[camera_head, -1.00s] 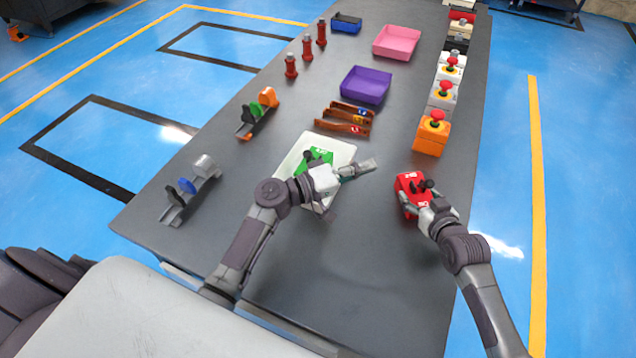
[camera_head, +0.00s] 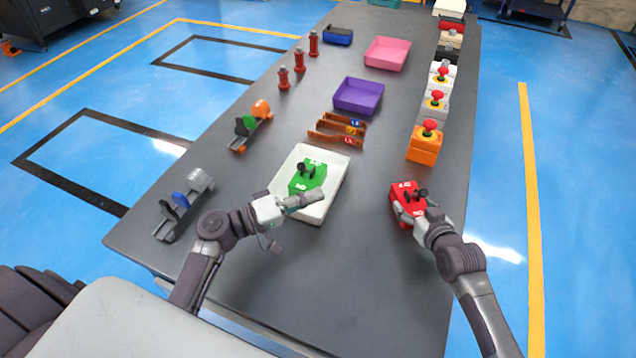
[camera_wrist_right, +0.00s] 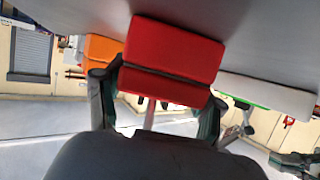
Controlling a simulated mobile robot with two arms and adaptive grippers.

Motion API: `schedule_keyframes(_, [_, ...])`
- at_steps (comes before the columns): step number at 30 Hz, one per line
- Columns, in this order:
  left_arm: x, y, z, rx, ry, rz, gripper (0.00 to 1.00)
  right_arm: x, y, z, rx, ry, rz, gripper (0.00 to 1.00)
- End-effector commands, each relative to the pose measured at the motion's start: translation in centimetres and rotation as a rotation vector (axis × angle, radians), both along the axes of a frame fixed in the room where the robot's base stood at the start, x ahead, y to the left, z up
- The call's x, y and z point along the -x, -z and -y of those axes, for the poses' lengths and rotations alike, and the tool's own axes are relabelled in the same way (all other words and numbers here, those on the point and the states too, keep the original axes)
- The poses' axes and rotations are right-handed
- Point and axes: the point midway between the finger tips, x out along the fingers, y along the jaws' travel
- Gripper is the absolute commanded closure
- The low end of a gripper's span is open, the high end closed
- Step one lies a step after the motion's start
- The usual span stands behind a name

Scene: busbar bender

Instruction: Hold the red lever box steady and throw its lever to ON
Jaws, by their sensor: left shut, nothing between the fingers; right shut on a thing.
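The red lever box (camera_head: 404,202) stands on the right part of the dark table, with a black lever (camera_head: 420,194) on it. My right gripper (camera_head: 412,214) is shut on the red box, its fingers at the box's sides. In the right wrist view the red box (camera_wrist_right: 173,62) shows between the two fingers; its lever is not clear there.
The white tray (camera_head: 334,187) holds a green lever box (camera_head: 301,177). Orange (camera_head: 424,147) and other button boxes line the right edge. Brown busbars (camera_head: 335,134) and a purple bin (camera_head: 358,97) lie beyond the tray. The table between tray and red box is clear.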

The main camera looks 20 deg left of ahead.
Motion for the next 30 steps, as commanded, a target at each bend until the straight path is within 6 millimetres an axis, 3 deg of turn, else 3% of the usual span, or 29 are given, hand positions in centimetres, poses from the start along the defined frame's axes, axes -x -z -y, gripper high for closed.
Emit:
schedule_keyframes(1, [0.0,0.0,0.0,0.000,0.000,0.000,1.00,-0.1,-0.1,0.0,-0.002,0.000,0.003,0.30])
schedule_keyframes(6, [0.0,0.0,0.0,0.000,0.000,0.000,1.00,0.0,-0.1,0.0,-0.001,0.000,0.002,0.03])
schedule_keyframes(20, [0.0,0.0,0.0,0.000,0.000,0.000,1.00,0.6,-0.2,0.5,-0.001,0.000,-0.001,0.03])
schedule_keyframes(30, [0.0,0.0,0.0,0.000,0.000,0.000,1.00,5.5,-2.6,3.6,0.001,0.000,0.001,0.03])
